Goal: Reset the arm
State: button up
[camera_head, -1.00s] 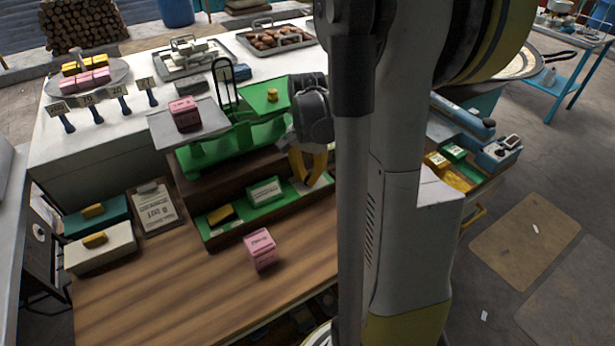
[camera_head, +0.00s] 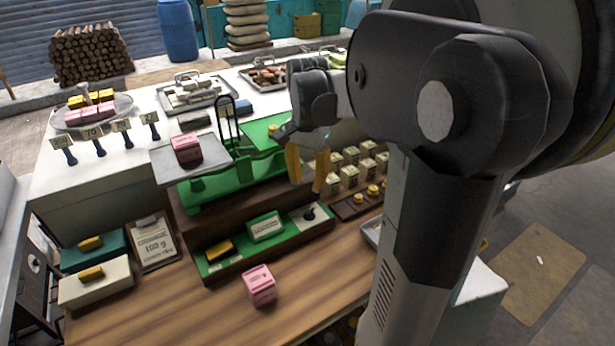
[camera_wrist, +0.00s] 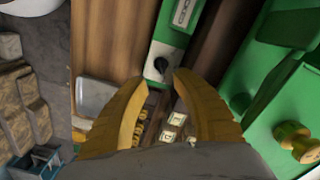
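My gripper (camera_head: 306,172) hangs over the right part of the counter, beside the green balance scale (camera_head: 225,180). Its yellow fingers are apart with nothing between them. In the wrist view the open fingers (camera_wrist: 160,85) point toward the green tray (camera_wrist: 163,50) with a dark knob at its end. A pink box (camera_head: 259,286) stands on the wooden counter in front of the tray. Another pink box (camera_head: 187,149) sits on the scale's left grey plate. My arm hides part of the counter's right side.
Several small cream weights (camera_head: 350,177) stand right of my gripper. A teal box (camera_head: 95,247) and a cream box (camera_head: 95,285) lie at the counter's left. Trays of goods (camera_head: 195,92) stand on the white table behind. The front wooden counter is mostly clear.

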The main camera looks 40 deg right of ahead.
jog(key=shift+r, duration=0.65)
jog(key=s+a+n+t, duration=0.2)
jog(key=a+n, duration=0.5)
jog(key=a, duration=0.5)
jog(key=s+a+f+n+t+b, duration=0.1)
jog(key=s+a+n+t, duration=0.2)
jog(key=a, duration=0.9)
jog(key=n+t, duration=0.2)
jog(key=n, duration=0.2)
jog(key=shift+s+a+n, duration=0.35)
jog(key=shift+n, duration=0.05)
